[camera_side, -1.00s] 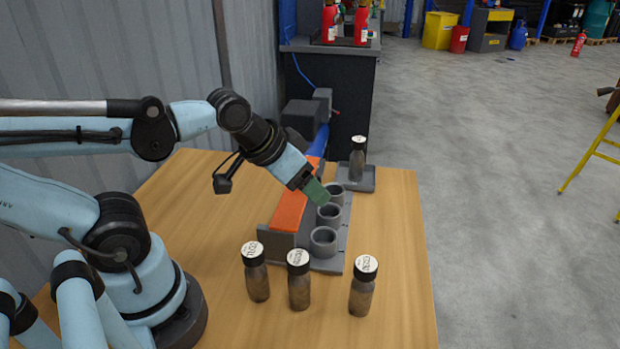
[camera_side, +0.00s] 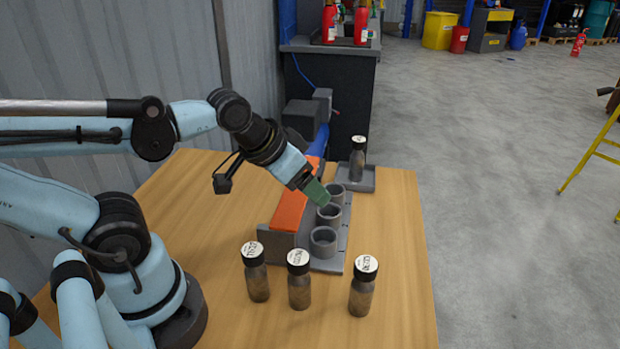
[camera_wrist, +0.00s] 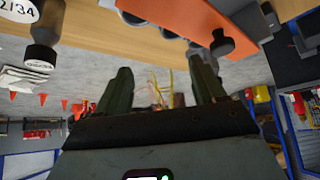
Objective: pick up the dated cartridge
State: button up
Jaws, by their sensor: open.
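Three dark bottle-like cartridges with black caps and white printed cap labels stand upright at the front of the table: left (camera_side: 257,282), middle (camera_side: 299,290) and right (camera_side: 361,296). A fourth cartridge (camera_side: 357,165) stands on a small grey tray (camera_side: 370,185) at the back right. The cap print is too small to read, so I cannot tell which one is dated. In the wrist view, a cartridge (camera_wrist: 42,55) shows at the upper left under a partly cut-off label. My gripper (camera_side: 319,192) is open and empty above the rack cups; its two green fingers (camera_wrist: 163,85) are apart.
A grey rack (camera_side: 327,265) with three round cups (camera_side: 323,242) and an orange panel (camera_side: 290,208) stands mid-table, beside my gripper. The cups look empty. Bare wood lies along the right edge. A dark cabinet (camera_side: 345,90) with red extinguishers (camera_side: 361,24) stands behind.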

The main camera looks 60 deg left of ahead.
jog(key=s+d+r+n+g, duration=0.1)
jog(key=s+d+g, duration=0.2)
jog(key=s, duration=0.2)
notch_tip(320, 180, up, 3)
jog(key=n+g, duration=0.2)
jog(key=g, duration=0.2)
send_over(254, 248)
jog(key=shift+d, duration=0.2)
jog(key=shift+s+f, duration=0.1)
jog(key=shift+f, duration=0.1)
jog(key=shift+a+f, duration=0.2)
jog(key=shift+f, duration=5.55)
grip_shut()
jog(key=shift+r, duration=0.1)
